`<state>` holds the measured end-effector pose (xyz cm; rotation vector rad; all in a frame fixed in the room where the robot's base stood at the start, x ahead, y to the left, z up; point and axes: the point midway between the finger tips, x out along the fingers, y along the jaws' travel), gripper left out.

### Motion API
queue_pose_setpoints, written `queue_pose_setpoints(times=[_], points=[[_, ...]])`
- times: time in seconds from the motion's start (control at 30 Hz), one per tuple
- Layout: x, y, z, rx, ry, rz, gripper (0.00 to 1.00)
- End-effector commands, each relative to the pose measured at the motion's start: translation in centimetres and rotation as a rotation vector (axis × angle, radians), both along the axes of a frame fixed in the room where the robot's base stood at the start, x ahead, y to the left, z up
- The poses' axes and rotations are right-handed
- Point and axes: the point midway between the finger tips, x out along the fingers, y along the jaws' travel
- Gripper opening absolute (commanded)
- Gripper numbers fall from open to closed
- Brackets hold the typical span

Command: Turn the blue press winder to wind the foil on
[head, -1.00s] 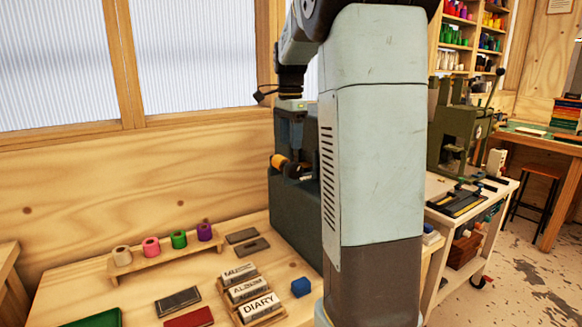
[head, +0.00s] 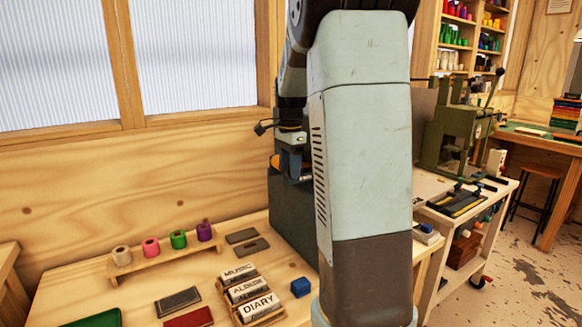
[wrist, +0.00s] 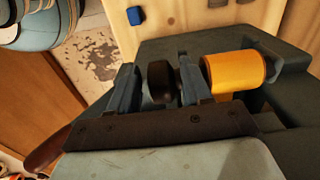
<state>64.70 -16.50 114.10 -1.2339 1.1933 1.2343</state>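The dark blue-grey press (head: 290,220) stands at the back of the bench, partly hidden by my arm. In the wrist view its body (wrist: 215,40) holds a gold foil roll (wrist: 237,74). A round black knob (wrist: 159,82), which looks like the winder, lies in line with the roll. My gripper (wrist: 157,68) is open around the knob, one finger on each side, the right finger between the knob and the roll. Narrow gaps seem to show beside the knob; contact is not clear. In the head view my gripper (head: 291,162) is at the press, its fingertips mostly hidden.
A wooden rack (head: 165,260) holds several coloured rolls. Lettered blocks (head: 258,305) and a blue cube (head: 301,287) lie in front of the press. A green press (head: 462,135) stands on a cart at the right. The wooden wall and window are close behind.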

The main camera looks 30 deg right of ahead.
Motion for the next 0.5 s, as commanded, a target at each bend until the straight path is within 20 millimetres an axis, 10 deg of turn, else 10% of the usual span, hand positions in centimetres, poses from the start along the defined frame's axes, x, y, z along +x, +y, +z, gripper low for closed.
queue_pose_setpoints(times=[0.5], points=[[0.05,0.05,0.04,0.0,-0.001,0.001,0.0]])
